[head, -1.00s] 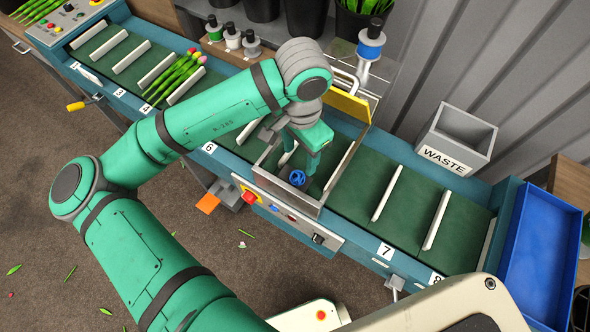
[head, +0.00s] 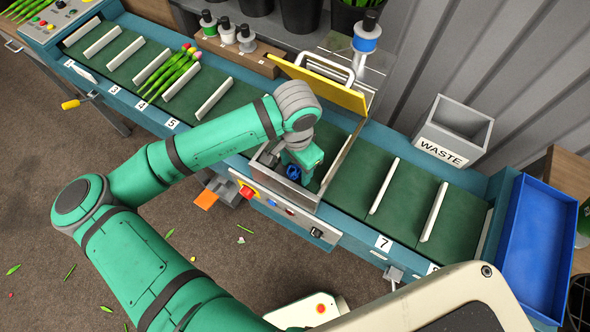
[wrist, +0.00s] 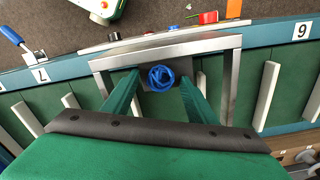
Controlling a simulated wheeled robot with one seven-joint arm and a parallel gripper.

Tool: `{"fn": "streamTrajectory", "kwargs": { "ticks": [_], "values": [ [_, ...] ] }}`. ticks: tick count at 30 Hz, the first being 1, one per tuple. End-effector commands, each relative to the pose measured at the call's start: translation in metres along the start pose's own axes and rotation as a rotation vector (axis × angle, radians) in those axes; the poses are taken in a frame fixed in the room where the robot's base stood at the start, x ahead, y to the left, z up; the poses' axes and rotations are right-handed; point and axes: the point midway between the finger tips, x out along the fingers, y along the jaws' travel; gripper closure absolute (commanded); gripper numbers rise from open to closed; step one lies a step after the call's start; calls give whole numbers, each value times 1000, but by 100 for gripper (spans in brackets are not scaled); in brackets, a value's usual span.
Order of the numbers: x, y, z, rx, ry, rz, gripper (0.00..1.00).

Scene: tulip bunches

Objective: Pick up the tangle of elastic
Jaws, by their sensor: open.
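The tangle of elastic (head: 293,171) is a small blue bundle at the near side of the metal-framed station on the green conveyor. In the wrist view the tangle (wrist: 160,78) lies between the two green fingers, over a dark grey patch inside the metal frame (wrist: 232,85). My gripper (head: 300,177) is low inside the frame, right at the tangle. In the wrist view my gripper (wrist: 160,82) is open, with a finger on each side of the tangle and visible gaps. I cannot tell the exact height of the fingertips.
The metal frame closely surrounds the gripper. A raised yellow guard (head: 318,85) stands behind it. White slats (head: 383,186) divide the belt. A control panel (head: 285,207) runs along the front. A grey WASTE bin (head: 455,130) and blue tray (head: 540,245) are right.

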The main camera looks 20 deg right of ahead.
Motion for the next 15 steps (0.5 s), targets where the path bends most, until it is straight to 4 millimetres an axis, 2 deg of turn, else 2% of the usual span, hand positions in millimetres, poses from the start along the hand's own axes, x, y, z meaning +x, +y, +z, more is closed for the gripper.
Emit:
{"fn": "streamTrajectory", "kwargs": {
  "ticks": [3,4,9,15],
  "values": [
    [0,1,-1,2,0,0,48],
    [0,1,-1,2,0,0,53],
    [0,1,-1,3,0,0,92],
    [0,1,-1,3,0,0,92]
  ]
}}
